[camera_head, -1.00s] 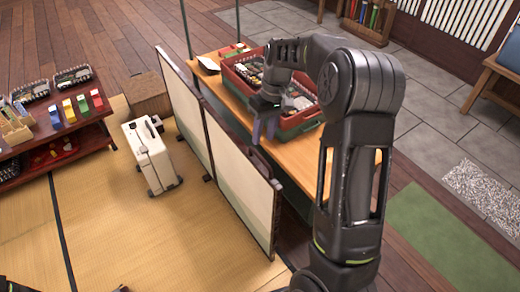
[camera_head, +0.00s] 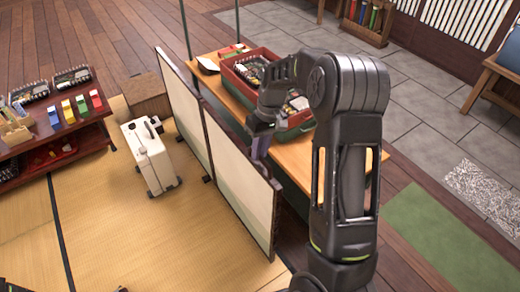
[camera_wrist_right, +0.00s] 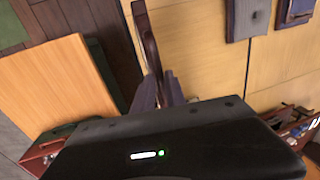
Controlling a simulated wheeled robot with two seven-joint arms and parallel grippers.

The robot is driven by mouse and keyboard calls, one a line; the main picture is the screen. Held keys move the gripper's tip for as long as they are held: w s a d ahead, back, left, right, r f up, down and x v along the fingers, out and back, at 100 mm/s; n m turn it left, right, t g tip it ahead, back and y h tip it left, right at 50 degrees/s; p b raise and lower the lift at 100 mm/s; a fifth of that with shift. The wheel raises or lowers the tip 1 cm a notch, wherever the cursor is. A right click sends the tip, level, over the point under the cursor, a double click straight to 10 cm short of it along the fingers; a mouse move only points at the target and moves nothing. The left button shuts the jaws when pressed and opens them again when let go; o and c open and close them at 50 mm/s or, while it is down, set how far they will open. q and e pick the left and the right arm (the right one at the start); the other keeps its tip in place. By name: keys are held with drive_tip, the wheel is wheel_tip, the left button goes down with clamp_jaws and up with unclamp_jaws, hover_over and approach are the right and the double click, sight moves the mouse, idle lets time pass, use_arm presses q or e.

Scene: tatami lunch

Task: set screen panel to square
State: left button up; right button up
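The folding screen has two cream panels with dark frames. The near panel (camera_head: 243,190) stands hinged to the far panel (camera_head: 181,112), the two looking nearly in line with a slight bend. My right gripper (camera_head: 260,143) is at the top edge of the near panel, pointing down. In the right wrist view, its purple-grey fingers (camera_wrist_right: 159,92) are apart, one on each side of the panel's dark edge (camera_wrist_right: 148,40). Contact cannot be made out. My left gripper is not clearly in view.
Open tatami (camera_head: 150,235) lies in front.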

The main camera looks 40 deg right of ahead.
clamp_jaws()
idle(0.8)
drive_tip(key=shift+a, duration=0.1)
